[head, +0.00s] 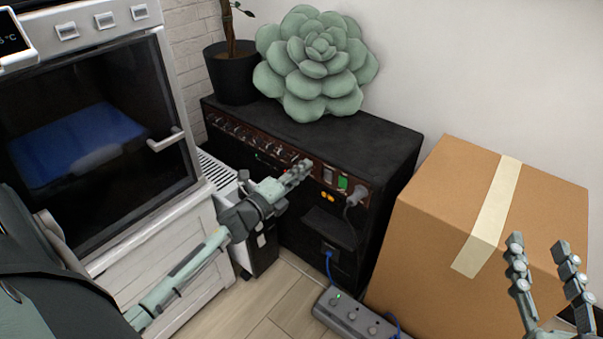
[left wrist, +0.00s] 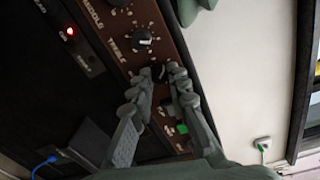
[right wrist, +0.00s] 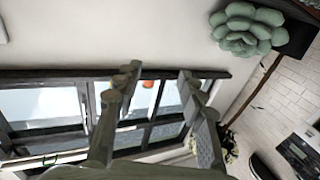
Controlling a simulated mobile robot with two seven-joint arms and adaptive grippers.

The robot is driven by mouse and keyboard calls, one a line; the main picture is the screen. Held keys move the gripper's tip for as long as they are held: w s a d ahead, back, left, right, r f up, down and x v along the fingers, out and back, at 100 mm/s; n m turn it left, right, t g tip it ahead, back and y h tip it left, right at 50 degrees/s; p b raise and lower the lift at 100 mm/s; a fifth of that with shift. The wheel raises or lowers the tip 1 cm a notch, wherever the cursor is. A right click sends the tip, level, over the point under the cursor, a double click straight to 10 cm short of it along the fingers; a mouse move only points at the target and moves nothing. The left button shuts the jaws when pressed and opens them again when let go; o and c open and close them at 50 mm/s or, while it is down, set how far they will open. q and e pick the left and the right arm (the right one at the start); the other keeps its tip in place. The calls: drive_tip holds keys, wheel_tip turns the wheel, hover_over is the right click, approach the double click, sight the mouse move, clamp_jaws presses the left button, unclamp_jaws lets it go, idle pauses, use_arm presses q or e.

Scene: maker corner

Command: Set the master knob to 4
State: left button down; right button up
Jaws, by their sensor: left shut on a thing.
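The black amplifier (head: 395,150) stands against the wall with a row of knobs on its brown panel (head: 232,138). My left gripper (head: 300,170) reaches the panel's right part. In the left wrist view its fingers (left wrist: 156,84) are shut on a dark knob (left wrist: 159,72), just past the treble knob (left wrist: 142,38). This appears to be the master knob, but its label and scale are mostly hidden by the fingers, so I cannot read its setting. My right gripper (head: 538,248) is open and empty in front of the cardboard box; it also shows in the right wrist view (right wrist: 158,72).
A green succulent cushion (head: 315,65) and a potted plant (head: 232,75) sit on the amplifier. A lit green switch (head: 342,183) and a plug (head: 356,195) are right of the knob. A cardboard box (head: 430,200), power strip (head: 350,315) and oven (head: 90,120) stand around.

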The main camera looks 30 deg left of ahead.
use_arm(q)
drive_tip(key=shift+m, duration=0.8)
use_arm(e)
drive_tip(key=shift+s+a+r+t+y, duration=0.15)
drive_tip(key=shift+a+r+t, duration=0.1)
drive_tip(key=shift+r, duration=0.25)
drive_tip(key=shift+s+a+r+t+y, duration=0.1)
drive_tip(key=shift+r+t, duration=0.2)
drive_tip(key=shift+r, duration=0.25)
drive_tip(key=shift+s+a+r+t+y, duration=0.15)
drive_tip(key=shift+a+r+t, duration=0.1)
drive_tip(key=shift+r, duration=0.25)
use_arm(q)
drive_tip(key=shift+d, duration=0.1)
drive_tip(key=c, duration=1.7)
unclamp_jaws()
drive_tip(key=shift+c, duration=0.2)
drive_tip(key=shift+s, duration=0.1)
use_arm(e)
drive_tip(key=shift+w+d, duration=0.1)
use_arm(q)
drive_tip(key=s, duration=1.1)
drive_tip(key=shift+s+a+r, duration=0.15)
drive_tip(key=shift+s+a, duration=0.25)
